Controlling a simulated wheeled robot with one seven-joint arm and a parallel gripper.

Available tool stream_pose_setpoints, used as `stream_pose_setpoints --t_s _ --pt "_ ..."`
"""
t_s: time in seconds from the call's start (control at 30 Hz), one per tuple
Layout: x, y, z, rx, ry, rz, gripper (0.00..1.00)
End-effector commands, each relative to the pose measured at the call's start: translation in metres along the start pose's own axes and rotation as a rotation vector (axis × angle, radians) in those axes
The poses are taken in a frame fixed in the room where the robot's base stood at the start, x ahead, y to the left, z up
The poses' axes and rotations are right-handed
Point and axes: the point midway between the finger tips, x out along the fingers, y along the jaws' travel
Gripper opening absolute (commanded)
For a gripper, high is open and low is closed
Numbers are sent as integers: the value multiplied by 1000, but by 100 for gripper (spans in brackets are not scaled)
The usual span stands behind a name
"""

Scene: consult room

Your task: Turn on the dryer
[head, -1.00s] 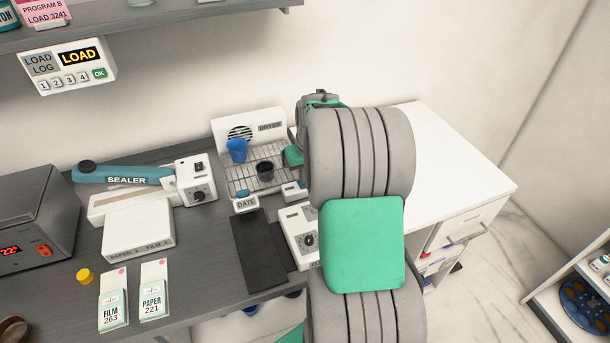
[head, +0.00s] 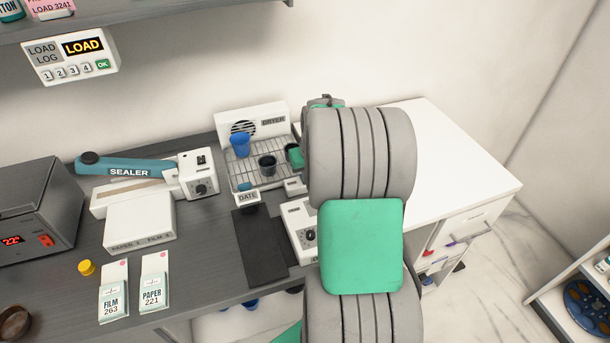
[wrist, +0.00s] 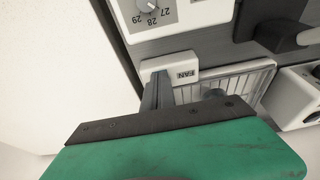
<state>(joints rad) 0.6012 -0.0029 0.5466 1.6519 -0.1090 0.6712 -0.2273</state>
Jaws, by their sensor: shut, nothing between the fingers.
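The dryer (head: 274,120) is a white unit with a round vent and a wire rack, at the back of the grey counter in the head view. A blue cup (head: 240,145) and a dark cup (head: 267,165) stand on its rack. A small white box (head: 293,187) sits at the rack's front right corner. In the wrist view a white box labelled FAN (wrist: 186,74) lies right at the fingertips of my gripper (wrist: 160,78). The fingers are shut and empty. I cannot tell whether they touch the box. My arm hides part of the dryer's right side in the head view.
A white dial unit (head: 300,215) stands in front of the dryer, beside a dark mat (head: 258,250). The sealer (head: 125,170) is to the left. A wall panel (head: 70,57) reads LOAD. A white desk top (head: 440,150) at the right is clear.

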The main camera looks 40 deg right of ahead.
Motion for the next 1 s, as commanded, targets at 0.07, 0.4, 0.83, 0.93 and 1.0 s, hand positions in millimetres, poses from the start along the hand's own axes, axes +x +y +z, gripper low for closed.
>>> stream_pose_setpoints --t_s 0.07,0.4,0.83,0.93,1.0 --pt "-1 0 -2 0 1 0 0" --pt "-3 0 -16 0 1 0 0" --pt "-21 0 -17 -2 6 1 0" --pt "-40 -1 -17 -2 6 1 0" --pt "-54 -1 -17 -3 6 1 0"
